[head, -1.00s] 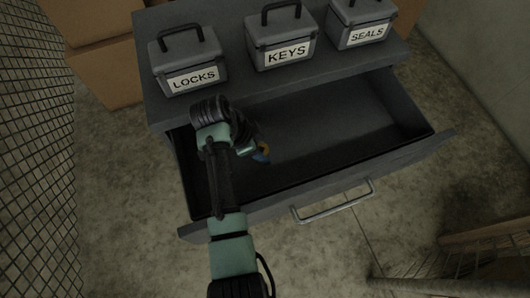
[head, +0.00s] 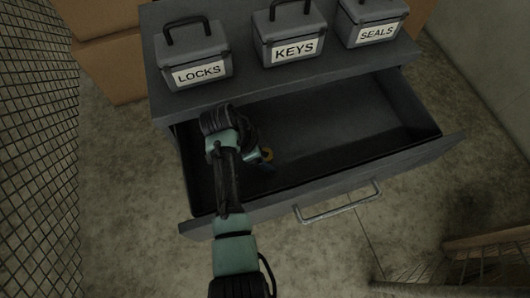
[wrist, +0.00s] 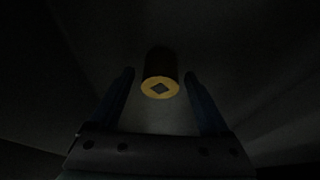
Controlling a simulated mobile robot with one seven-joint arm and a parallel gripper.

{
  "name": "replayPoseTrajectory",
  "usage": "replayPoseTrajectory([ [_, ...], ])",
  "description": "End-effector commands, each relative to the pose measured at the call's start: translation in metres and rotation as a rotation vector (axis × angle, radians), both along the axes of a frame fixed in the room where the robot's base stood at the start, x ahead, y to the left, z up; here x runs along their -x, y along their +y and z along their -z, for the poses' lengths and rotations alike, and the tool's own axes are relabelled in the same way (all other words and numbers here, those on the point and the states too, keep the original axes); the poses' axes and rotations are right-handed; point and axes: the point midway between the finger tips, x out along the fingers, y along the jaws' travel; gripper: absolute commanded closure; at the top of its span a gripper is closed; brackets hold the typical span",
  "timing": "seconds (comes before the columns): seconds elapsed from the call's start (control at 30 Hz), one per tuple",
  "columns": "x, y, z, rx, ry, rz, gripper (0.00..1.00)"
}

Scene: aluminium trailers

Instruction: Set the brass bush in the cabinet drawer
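In the head view my gripper (head: 264,165) is low in the left part of the drawer. I cannot tell whether the bush touches the drawer floor.
Grey boxes labelled LOCKS (head: 196,55), KEYS (head: 291,36) and SEALS (head: 371,22) stand on the cabinet top behind the drawer. The drawer front has a metal handle (head: 340,206). The drawer's middle and right are empty. A mesh wall (head: 38,130) stands at left.

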Motion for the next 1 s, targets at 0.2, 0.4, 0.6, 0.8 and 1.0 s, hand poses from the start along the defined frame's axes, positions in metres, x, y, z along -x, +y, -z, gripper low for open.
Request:
replayPoseTrajectory([
  [0.2, 0.000, 0.000, -0.002, 0.000, 0.000, 0.000, 0.20],
  [0.4, 0.002, 0.009, -0.026, 0.000, -0.003, -0.002, 0.20],
  [0.6, 0.007, 0.025, -0.067, 0.000, -0.003, -0.002, 0.20],
  [0.8, 0.011, 0.038, -0.099, 0.000, -0.003, -0.002, 0.20],
  [1.0, 0.014, 0.043, -0.113, 0.001, -0.001, 0.000, 0.20],
])
